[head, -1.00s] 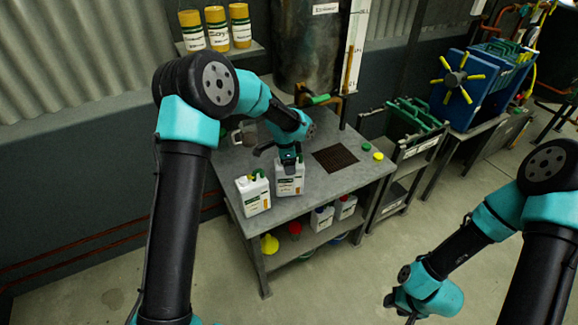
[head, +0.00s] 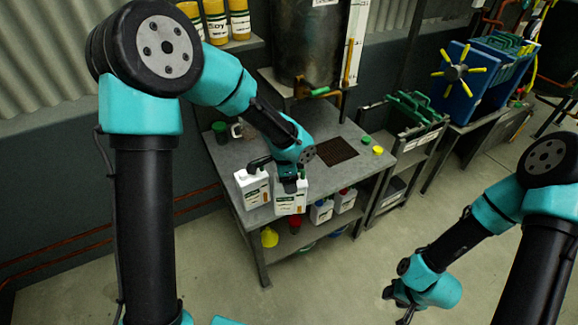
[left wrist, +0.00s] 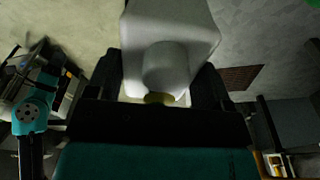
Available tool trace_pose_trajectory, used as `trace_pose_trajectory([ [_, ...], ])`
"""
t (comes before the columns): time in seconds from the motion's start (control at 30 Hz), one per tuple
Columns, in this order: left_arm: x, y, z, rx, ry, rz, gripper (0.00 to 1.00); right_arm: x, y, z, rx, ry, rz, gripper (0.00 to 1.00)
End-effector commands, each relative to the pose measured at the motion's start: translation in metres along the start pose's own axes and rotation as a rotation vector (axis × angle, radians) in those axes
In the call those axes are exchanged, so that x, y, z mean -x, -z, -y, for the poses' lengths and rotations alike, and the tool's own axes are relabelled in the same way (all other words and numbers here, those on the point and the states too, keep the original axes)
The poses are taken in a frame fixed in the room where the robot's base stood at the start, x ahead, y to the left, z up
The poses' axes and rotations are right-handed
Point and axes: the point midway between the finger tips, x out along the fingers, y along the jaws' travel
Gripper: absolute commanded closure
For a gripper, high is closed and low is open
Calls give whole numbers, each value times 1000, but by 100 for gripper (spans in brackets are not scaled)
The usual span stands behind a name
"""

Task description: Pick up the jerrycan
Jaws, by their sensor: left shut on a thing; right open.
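A white jerrycan (head: 291,200) with a label is held by my left gripper (head: 289,180), which is shut on its top. The jerrycan looks raised, in front of the table's front edge. In the left wrist view the white jerrycan (left wrist: 175,28) fills the space between the dark fingers (left wrist: 165,82), and a yellowish part shows below it. A second white jerrycan (head: 252,189) stands on the table just left of the held one. My right gripper (head: 400,302) is open and empty, low at the right, away from the table.
The grey metal table (head: 228,165) has a dark grate (head: 336,152), with green and yellow caps (head: 378,150) to its right. A metal tank (head: 308,45) stands behind. The lower shelf holds a yellow funnel (head: 269,237) and small containers (head: 321,212). A blue press (head: 460,75) is at the right.

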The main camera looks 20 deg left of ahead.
Motion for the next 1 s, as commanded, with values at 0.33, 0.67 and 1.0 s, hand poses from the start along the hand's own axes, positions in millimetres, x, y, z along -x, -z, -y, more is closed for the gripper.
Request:
trace_pose_trajectory([
  [0.33,3,-1,-21,0,1,-1,94,0,0,0,0,0,0,58],
  [0.67,2,-1,-21,0,1,-1,94,0,0,0,0,0,0,58],
  [1.0,3,-1,-20,5,2,-1,94,0,0,0,0,0,0,58],
])
